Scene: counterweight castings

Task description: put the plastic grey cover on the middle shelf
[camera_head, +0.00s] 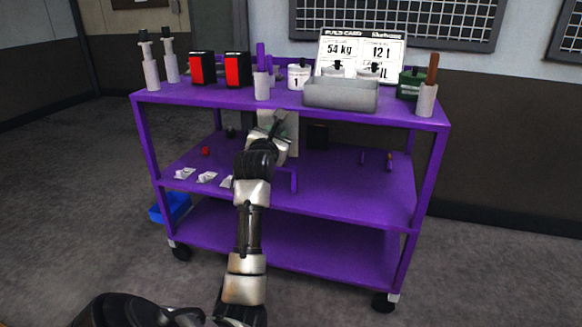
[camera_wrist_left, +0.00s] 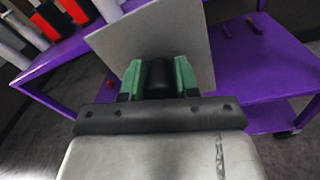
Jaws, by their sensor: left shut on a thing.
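The grey cover is a flat pale grey plate (camera_wrist_left: 150,40), tilted in the left wrist view. In the head view the cover (camera_head: 292,128) shows partly behind my left gripper (camera_head: 272,126), at the height of the cart's top front edge. The middle shelf (camera_head: 345,190) is the purple board below it, and the cover appears raised above this shelf. My arm hides part of the shelf. My right gripper is not in view.
The purple top shelf (camera_head: 205,97) holds a grey bin (camera_head: 340,96), red-black boxes and upright handled tools. Small white pieces (camera_head: 206,177) and a red ball (camera_head: 205,151) lie on the middle shelf's left. Its front right is clear. A blue bin (camera_head: 172,207) stands at lower left.

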